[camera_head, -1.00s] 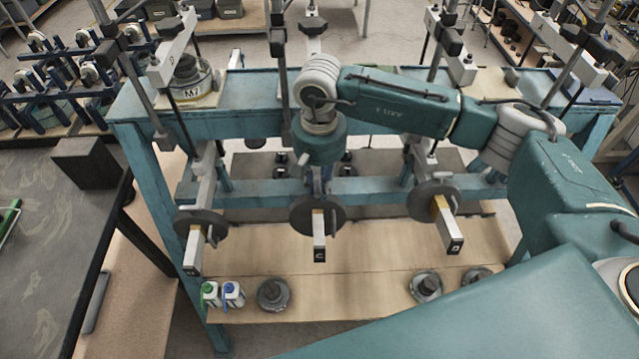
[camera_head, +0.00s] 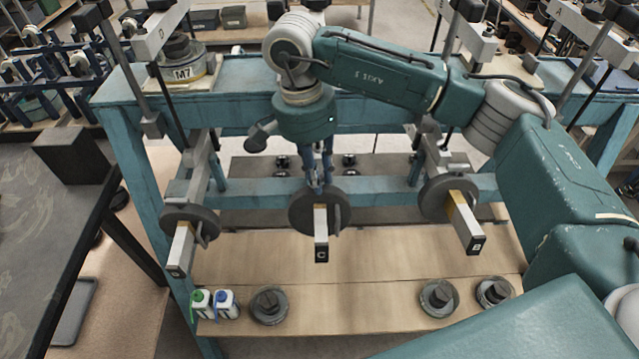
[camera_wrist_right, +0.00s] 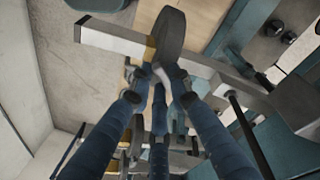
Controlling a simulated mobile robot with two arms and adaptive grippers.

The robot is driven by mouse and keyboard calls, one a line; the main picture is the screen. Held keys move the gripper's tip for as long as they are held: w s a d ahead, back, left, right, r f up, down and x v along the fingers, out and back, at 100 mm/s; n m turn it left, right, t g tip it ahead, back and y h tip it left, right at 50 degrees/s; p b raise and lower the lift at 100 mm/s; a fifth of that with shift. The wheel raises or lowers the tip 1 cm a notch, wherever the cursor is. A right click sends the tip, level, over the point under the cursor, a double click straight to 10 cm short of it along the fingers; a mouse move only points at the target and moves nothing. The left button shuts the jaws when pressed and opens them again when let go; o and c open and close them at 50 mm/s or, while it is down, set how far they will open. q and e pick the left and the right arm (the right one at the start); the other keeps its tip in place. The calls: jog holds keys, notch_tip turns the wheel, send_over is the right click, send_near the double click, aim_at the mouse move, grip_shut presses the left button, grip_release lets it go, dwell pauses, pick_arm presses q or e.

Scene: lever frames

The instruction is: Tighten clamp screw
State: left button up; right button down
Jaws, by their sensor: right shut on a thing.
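Lever C (camera_head: 321,247) is a pale bar in the middle of the teal frame, with a dark round weight (camera_head: 337,209) around it. My right gripper (camera_head: 319,184) reaches down from above to the top of this weight. In the right wrist view my right gripper (camera_wrist_right: 161,78) has its blue fingers closed in on a small light grey piece, seemingly the clamp screw (camera_wrist_right: 161,72), beside the weight (camera_wrist_right: 172,33) and a yellow band on the bar. The fingertips partly hide the screw. My left gripper is out of view.
Levers with similar weights stand to the left (camera_head: 181,252) and right (camera_head: 466,230). A dark table (camera_head: 45,215) is at the left.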

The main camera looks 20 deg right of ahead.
jog(key=shift+a+m+b, duration=0.1)
jog(key=shift+m+b, duration=0.65)
jog(key=shift+m, duration=0.45)
jog(key=c, duration=1.6)
grip_release()
jog(key=shift+w+r, duration=0.1)
jog(key=r, duration=0.4)
jog(key=a+r, duration=0.1)
jog(key=r, duration=0.2)
jog(key=shift+w+r, duration=0.1)
jog(key=shift+w, duration=0.3)
jog(key=shift+o, duration=0.2)
